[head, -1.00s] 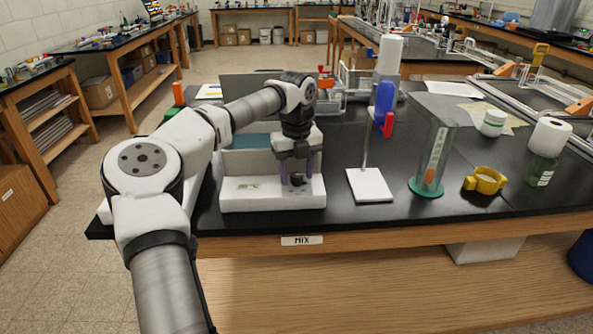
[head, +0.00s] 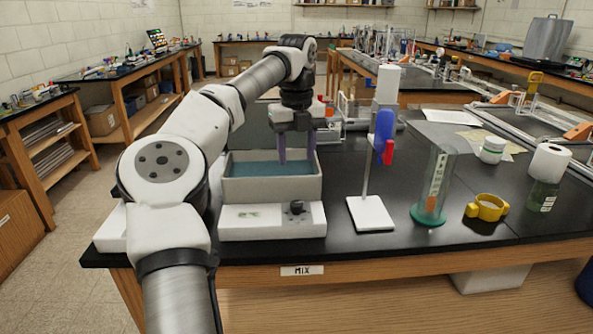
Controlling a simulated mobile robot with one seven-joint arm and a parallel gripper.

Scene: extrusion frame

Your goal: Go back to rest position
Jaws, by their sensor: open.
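My gripper (head: 297,161) points straight down with its two purple fingers apart, nothing visible between them. It is over a grey open box with blue inside (head: 245,186), near the box's right half. The box sits on a white base (head: 262,231) with a dark knob (head: 296,207) on its front panel and a green mark to the left. The fingertips overlap the box's inside in this view, so I cannot tell their exact height above it.
The black bench (head: 420,247) carries a stand with blue and red clamp (head: 384,133), a glass cylinder (head: 437,175), a yellow ring (head: 487,207) and white jars on the right. A wooden edge labelled MIX (head: 301,270) runs along the front.

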